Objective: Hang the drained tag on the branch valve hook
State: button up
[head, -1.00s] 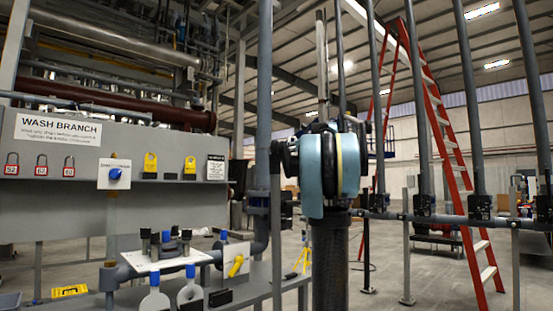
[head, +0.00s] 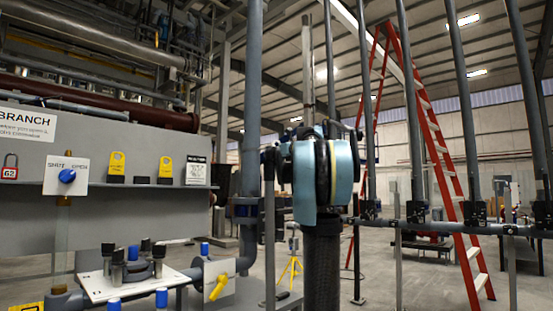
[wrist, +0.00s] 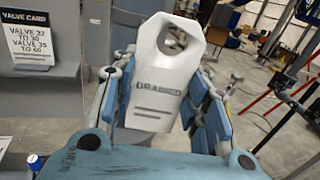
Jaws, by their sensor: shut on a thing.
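A white tag (wrist: 158,85) printed DRAINED, with a large hole near its top, stands up between the fingers of my gripper (wrist: 163,100) in the wrist view. The blue-padded fingers are shut on its sides. In the head view my own arm fills the middle, and neither the tag nor the fingers can be made out. A blue knob (head: 67,176) on a white SHUT/OPEN plate sits at the left. A yellow valve handle (head: 218,287) is on the grey pipe lower down. I cannot pick out the branch valve hook in either view.
A grey panel (head: 120,205) carries the BRANCH sign (head: 27,124), a red padlock (head: 10,167) and yellow lock tags (head: 117,164). A valve card (wrist: 40,45) is left in the wrist view. Grey posts and a red ladder (head: 440,150) stand right. Open floor lies between.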

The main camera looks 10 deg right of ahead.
aim_at(259, 160)
jog(key=shift+w+a+f, duration=0.15)
jog(key=shift+w+a, duration=1.05)
jog(key=shift+w, duration=0.3)
jog(key=shift+w+a+f, duration=0.15)
jog(key=shift+w+a, duration=1.05)
jog(key=shift+w, duration=0.3)
jog(key=shift+w+a+f, duration=0.45)
jog(key=shift+w+f, duration=0.05)
jog(key=shift+w, duration=0.05)
jog(key=o, duration=1)
jog(key=shift+s, duration=0.1)
jog(key=v, duration=1.1)
jog(key=shift+s+d+f, duration=0.1)
jog(key=shift+s+d, duration=0.15)
jog(key=shift+s, duration=0.05)
